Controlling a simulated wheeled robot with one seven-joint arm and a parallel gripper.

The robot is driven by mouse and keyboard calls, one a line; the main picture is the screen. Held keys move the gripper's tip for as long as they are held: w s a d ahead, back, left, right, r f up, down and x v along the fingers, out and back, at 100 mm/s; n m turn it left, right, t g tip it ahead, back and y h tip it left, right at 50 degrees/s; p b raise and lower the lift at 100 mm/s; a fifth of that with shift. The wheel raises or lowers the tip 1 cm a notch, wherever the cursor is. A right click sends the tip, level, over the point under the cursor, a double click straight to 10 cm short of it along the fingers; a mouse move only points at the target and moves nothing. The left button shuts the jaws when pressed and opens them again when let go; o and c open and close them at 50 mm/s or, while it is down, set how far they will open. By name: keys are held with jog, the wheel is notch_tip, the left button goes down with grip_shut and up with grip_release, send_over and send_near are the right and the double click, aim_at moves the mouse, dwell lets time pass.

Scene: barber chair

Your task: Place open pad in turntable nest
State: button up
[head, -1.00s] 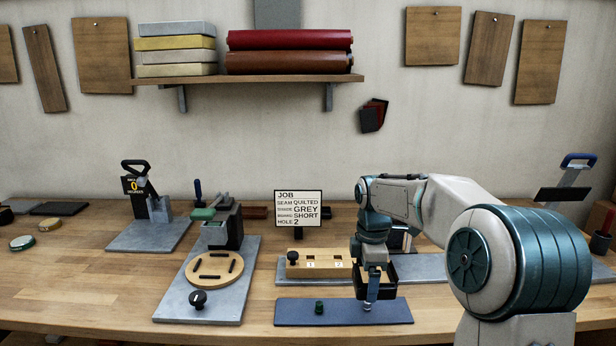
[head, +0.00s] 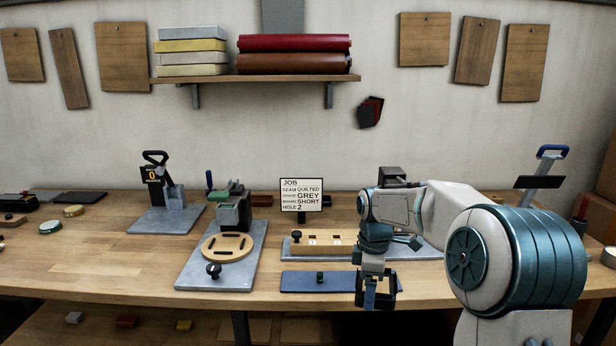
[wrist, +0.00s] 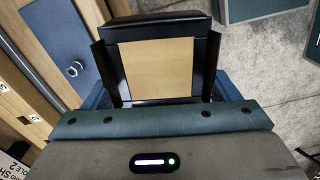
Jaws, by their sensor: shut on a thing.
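My gripper (head: 377,300) is shut on the open pad (head: 393,297) beyond the bench's front edge. In the wrist view the open pad (wrist: 160,25) is dark, with a tan board (wrist: 157,68) inside its raised rim. The pad is between my fingers (wrist: 158,75). In the head view my wrist and fingers hide much of it. The turntable (head: 227,247) is a round wooden disc with dark slots, on a grey plate to the left of my gripper. It looks empty, and my gripper is well apart from it.
A dark blue mat (head: 335,283) with a small green knob lies between the turntable and my gripper. Behind it are a wooden block with numbered holes (head: 318,243) and the job sign (head: 301,195). A clamp tower (head: 234,208) stands behind the disc.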

jog(key=shift+d+f+m, duration=0.15)
jog(key=shift+f+m, duration=0.5)
jog(key=shift+m, duration=0.15)
jog(key=s+f+m+p, duration=0.2)
jog(key=s+f+m, duration=0.2)
jog(key=f+m, duration=0.3)
jog(key=s+f+m+p, duration=0.2)
jog(key=s+f+m, duration=0.2)
jog(key=f+m, duration=0.3)
notch_tip(320, 180, down, 3)
jog(key=shift+d+r, duration=0.1)
jog(key=shift+d, duration=0.2)
jog(key=shift+w, duration=0.1)
